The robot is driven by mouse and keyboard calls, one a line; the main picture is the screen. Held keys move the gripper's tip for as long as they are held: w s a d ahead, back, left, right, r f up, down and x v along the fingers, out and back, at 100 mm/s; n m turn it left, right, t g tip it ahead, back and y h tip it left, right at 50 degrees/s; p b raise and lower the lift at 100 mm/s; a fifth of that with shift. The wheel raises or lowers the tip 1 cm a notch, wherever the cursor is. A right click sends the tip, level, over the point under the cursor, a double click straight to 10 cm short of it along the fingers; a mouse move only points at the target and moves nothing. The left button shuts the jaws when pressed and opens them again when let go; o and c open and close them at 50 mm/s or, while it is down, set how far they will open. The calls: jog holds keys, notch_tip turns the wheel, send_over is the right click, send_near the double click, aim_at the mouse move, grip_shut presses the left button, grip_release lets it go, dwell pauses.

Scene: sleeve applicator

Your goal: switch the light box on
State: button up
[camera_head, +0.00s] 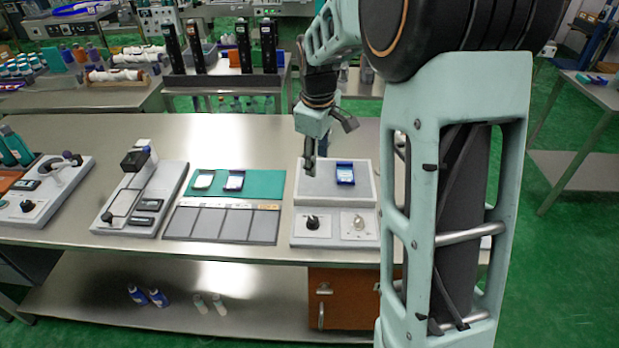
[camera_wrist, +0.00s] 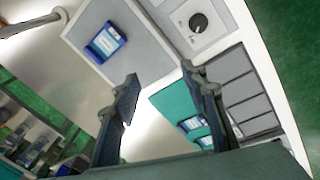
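The light box (camera_head: 319,184) stands near the table's front edge, with a grey upper panel that looks unlit. Its front has a black rotary knob (camera_head: 312,222) on the left and a pale knob or switch (camera_head: 359,222) on the right. A blue-framed item (camera_head: 345,173) lies on the upper panel. My gripper (camera_head: 329,143) is open and empty above the box's back left part. In the wrist view, my open fingers (camera_wrist: 161,76) show the light box panel (camera_wrist: 135,62) and black knob (camera_wrist: 198,23) beyond them. The pale control is not clearly visible there.
Left of the box are a teal mat (camera_head: 262,184) with two small items and a grey sectioned tray (camera_head: 222,222). Farther left stands a grey device (camera_head: 137,205) with an upright arm. The metal table behind the box is clear.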

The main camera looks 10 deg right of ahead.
aim_at(313, 219)
jog(key=s+f, duration=0.1)
jog(key=f, duration=0.4)
jog(key=s+a+f+n+g, duration=0.1)
jog(key=s+f, duration=0.1)
jog(key=f, duration=0.2)
jog(key=s+a+f+g, duration=0.1)
jog(key=s+f, duration=0.1)
jog(key=f, duration=0.3)
jog(key=shift+s+f+y+p, duration=0.2)
jog(key=shift+f+y+p, duration=0.1)
jog(key=shift+f+p, duration=0.1)
jog(key=shift+r, duration=0.1)
jog(key=shift+c, duration=0.4)
grip_shut()
